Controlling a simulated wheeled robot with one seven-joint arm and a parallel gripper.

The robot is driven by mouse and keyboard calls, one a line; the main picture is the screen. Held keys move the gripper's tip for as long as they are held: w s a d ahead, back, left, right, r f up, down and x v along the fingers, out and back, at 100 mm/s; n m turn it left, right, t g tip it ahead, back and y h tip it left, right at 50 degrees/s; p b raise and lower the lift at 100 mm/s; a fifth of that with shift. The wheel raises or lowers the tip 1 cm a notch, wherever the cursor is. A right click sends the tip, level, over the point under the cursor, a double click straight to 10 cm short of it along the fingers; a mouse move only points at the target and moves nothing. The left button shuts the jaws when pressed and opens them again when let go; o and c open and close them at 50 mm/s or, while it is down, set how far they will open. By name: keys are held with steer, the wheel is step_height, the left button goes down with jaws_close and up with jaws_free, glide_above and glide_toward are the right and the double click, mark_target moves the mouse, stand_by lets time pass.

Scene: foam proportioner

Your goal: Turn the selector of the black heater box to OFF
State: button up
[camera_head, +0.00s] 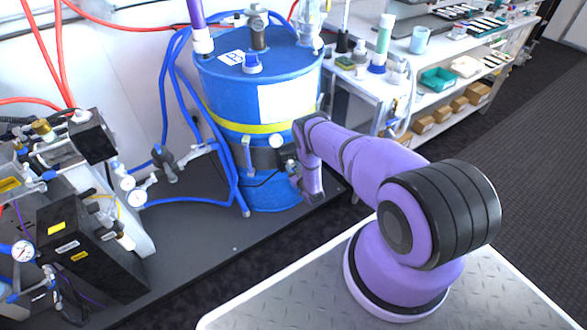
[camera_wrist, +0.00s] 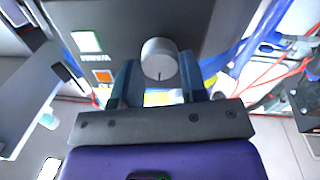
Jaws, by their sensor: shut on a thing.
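The black heater box (camera_head: 264,158) is strapped around the lower part of the blue drum in the head view. In the wrist view its dark face (camera_wrist: 125,30) fills the upper middle. The grey round selector knob (camera_wrist: 160,58) sits on that face, with a dark mark on its lower side in the picture. My gripper (camera_wrist: 159,82) has one finger on each side of the knob and is shut on it. In the head view my gripper (camera_head: 291,170) is at the box's right end, and its fingertips are hard to make out. I cannot read an OFF marking.
The blue drum (camera_head: 225,90) stands on a dark platform, with blue hoses (camera_head: 178,80) along its left. Equipment with gauges (camera_head: 23,250) stands at the left. A white shelf bench (camera_head: 440,75) is behind at the right. An orange square (camera_wrist: 103,76) and a pale label (camera_wrist: 86,42) are beside the knob.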

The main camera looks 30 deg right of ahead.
stand_by(0.3)
steer(key=o, duration=0.9)
steer(key=s, duration=1)
steer(key=shift+s+a, duration=0.4)
